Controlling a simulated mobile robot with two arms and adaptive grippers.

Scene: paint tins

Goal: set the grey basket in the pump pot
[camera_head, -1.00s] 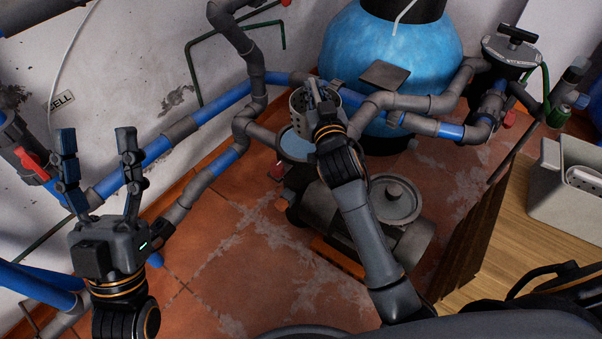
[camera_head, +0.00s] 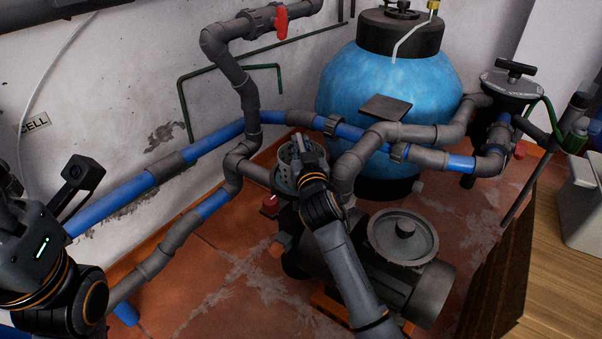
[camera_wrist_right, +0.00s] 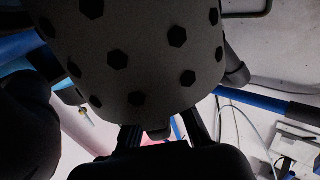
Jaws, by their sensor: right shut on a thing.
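The grey basket (camera_head: 289,157) is a perforated cup with its open top up. My right gripper (camera_head: 308,160) is shut on its near right side. In the right wrist view, the basket (camera_wrist_right: 135,55) fills the upper middle, with the right gripper's fingers (camera_wrist_right: 163,136) at its wall. The pump pot (camera_head: 286,208) is right below the basket, largely hidden by the basket and my right arm. The basket lines up with the pot's mouth; I cannot tell how deep it sits. My left gripper (camera_head: 48,188) is at the left edge, partly cut off, away from both.
A round grey lid (camera_head: 404,238) lies on the pump beside my right forearm. Blue and grey pipes (camera_head: 130,195) run behind and left of the pot. A blue filter tank (camera_head: 390,85) stands behind.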

